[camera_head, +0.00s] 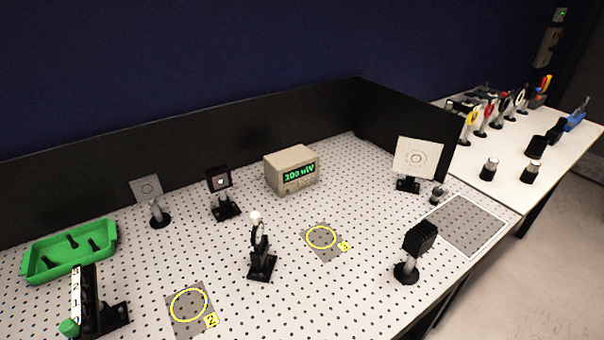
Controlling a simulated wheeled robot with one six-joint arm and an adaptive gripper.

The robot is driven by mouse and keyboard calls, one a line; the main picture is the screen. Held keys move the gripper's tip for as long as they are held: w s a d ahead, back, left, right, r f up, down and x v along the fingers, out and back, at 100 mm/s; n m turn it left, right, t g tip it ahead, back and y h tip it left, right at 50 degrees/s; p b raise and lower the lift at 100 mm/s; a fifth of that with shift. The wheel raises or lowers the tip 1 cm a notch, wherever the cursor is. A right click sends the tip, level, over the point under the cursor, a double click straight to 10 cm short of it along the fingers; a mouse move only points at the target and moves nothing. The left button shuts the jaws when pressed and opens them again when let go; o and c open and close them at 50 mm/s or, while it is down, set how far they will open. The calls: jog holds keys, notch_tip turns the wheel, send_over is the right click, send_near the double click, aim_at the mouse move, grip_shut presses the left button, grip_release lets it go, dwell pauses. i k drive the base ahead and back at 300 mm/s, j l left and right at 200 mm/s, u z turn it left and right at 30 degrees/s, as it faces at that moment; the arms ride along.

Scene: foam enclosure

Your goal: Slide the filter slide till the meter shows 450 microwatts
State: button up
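The meter (291,169) is a beige box at the back middle of the perforated table. Its green display reads about 200 microwatts, but the first digit is blurred and might be a 3. A black slide unit (92,305) with a white numbered scale and a green knob (69,327) stands at the front left. It may be the filter slide, though no label shows this. A black mount (261,250) with a white ball on top stands at the middle front. My gripper is not in view.
A green tray (70,252) holds dark parts at left. A target card (147,190), a black square mount (221,190), a white screen (418,158) and a finned black block (416,250) stand around. Yellow rings (189,305) mark flat spots. A side table (515,185) holds several optics.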

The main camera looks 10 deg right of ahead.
aim_at(79, 327)
jog(key=k+j, duration=0.2)
jog(key=j, duration=0.15)
jog(key=k+j, duration=0.2)
jog(key=j, duration=0.2)
jog(key=k+j, duration=0.25)
jog(key=k+j+u, duration=0.1)
jog(key=k+j, duration=0.25)
jog(key=i+l, duration=0.5)
jog(key=i, duration=0.2)
